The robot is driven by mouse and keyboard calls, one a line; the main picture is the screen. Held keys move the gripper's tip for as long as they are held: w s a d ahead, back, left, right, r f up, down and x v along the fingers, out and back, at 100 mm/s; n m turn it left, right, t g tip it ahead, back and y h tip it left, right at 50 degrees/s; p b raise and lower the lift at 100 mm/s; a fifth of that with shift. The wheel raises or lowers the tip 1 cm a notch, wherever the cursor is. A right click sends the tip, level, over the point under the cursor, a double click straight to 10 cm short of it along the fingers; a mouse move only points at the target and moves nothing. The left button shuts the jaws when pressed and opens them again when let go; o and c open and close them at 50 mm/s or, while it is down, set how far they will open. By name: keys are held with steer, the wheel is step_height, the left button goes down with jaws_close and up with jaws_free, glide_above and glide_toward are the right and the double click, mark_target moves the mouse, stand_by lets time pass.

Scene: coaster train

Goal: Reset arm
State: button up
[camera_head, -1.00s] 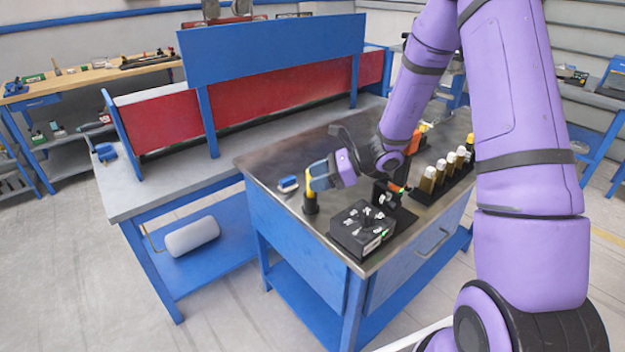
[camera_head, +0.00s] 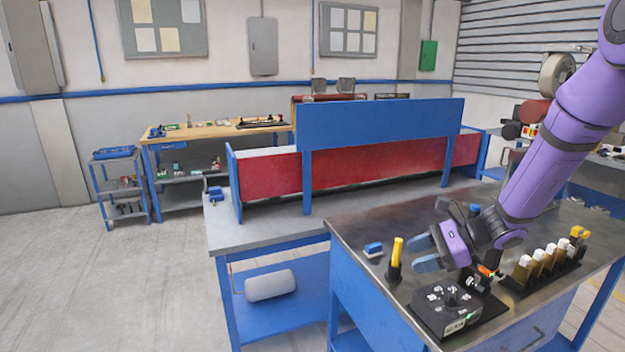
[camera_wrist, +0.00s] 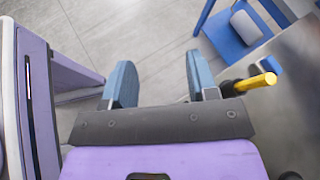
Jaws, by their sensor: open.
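My gripper (camera_head: 424,255) is over the metal-topped table, just right of a yellow-handled tool in a black holder (camera_head: 394,262). Its two blue fingers stand apart with nothing between them. In the wrist view, my gripper (camera_wrist: 161,84) also shows open, with bare floor visible between the fingers. The yellow handle (camera_wrist: 256,82) shows there just right of the right finger; I cannot tell the exact gap. My purple arm reaches in from the upper right in the head view.
On the metal table (camera_head: 375,225) are a black box with knobs (camera_head: 444,308), a row of bottles (camera_head: 540,262) and a small blue object (camera_head: 373,250). A grey bench with a red and blue panel (camera_head: 380,125) stands behind. Open floor (camera_head: 90,270) lies at the left.

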steer(key=s+a+r+n+g+h, duration=0.15)
steer(key=s+r+n+h, duration=0.35)
steer(key=s+r+n, duration=0.65)
steer(key=s+d+r+n+t+h, duration=0.2)
steer(key=s+d+r+n+h, duration=0.1)
steer(key=s, duration=0.4)
steer(key=s+d+r+n+t+h, duration=0.2)
steer(key=s+d+r+n+h, duration=0.1)
steer(key=s+r, duration=0.3)
steer(key=shift+s+r+n+h, duration=0.15)
steer(key=shift+s+n+h, duration=0.3)
steer(key=shift+s, duration=0.65)
steer(key=shift+d, duration=0.1)
